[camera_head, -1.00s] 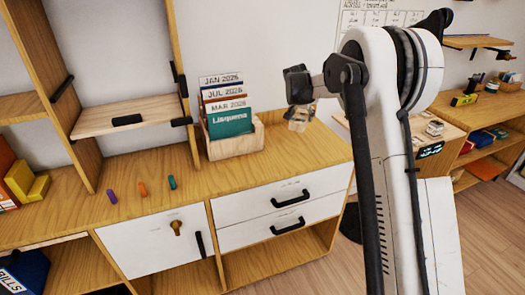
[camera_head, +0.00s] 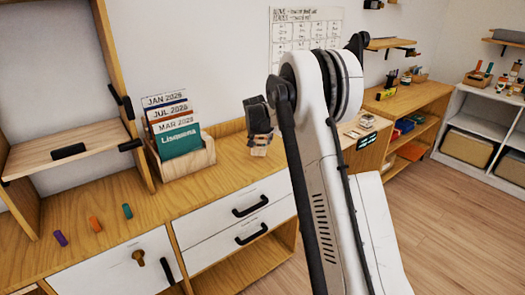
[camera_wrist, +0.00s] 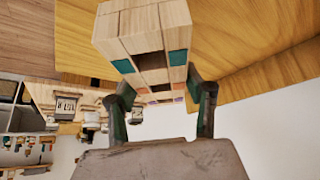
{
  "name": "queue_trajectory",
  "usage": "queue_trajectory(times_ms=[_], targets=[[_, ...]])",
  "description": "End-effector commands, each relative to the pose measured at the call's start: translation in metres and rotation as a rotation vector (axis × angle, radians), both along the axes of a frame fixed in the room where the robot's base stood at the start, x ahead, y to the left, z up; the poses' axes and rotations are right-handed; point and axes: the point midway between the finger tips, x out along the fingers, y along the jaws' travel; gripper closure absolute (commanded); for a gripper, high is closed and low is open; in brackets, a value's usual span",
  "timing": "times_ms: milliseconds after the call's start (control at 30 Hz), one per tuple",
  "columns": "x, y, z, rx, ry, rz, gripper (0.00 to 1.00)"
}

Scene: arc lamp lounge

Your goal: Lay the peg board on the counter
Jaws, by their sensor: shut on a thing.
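My gripper (camera_head: 257,122) is shut on the peg board (camera_head: 259,149), a small pale wooden block. In the wrist view the peg board (camera_wrist: 142,28) has coloured squares, teal ones the clearest, and a dark opening. My two fingers (camera_wrist: 160,84) are on either side of it there. In the head view it hangs below the gripper, over or near the right part of the wooden counter (camera_head: 215,172). I cannot tell the exact gap to the counter. Purple (camera_head: 60,238), orange (camera_head: 95,224) and teal (camera_head: 127,211) pegs stand on the counter at the left.
A wooden file holder (camera_head: 187,167) with labelled folders stands on the counter left of my gripper. A shelf unit (camera_head: 70,165) rises further left. A lower side unit (camera_head: 372,132) with a small display is at the right.

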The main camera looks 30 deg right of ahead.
Motion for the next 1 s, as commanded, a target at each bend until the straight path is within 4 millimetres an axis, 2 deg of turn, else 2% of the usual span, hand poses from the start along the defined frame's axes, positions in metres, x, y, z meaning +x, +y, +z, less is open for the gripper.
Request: queue_trajectory(times_ms=[100,267,533,933,967,1000], targets=[[-0.002,-0.009,-0.006,-0.001,-0.001,0.001,0.91],[-0.003,-0.012,-0.013,-0.001,-0.001,0.001,0.91],[-0.003,-0.011,-0.046,-0.001,-0.001,0.001,0.91],[-0.003,-0.011,-0.051,-0.001,-0.001,0.001,0.91],[-0.003,-0.011,-0.051,0.000,0.000,0.001,0.50],[-0.003,-0.011,-0.050,0.000,0.000,0.001,0.45]])
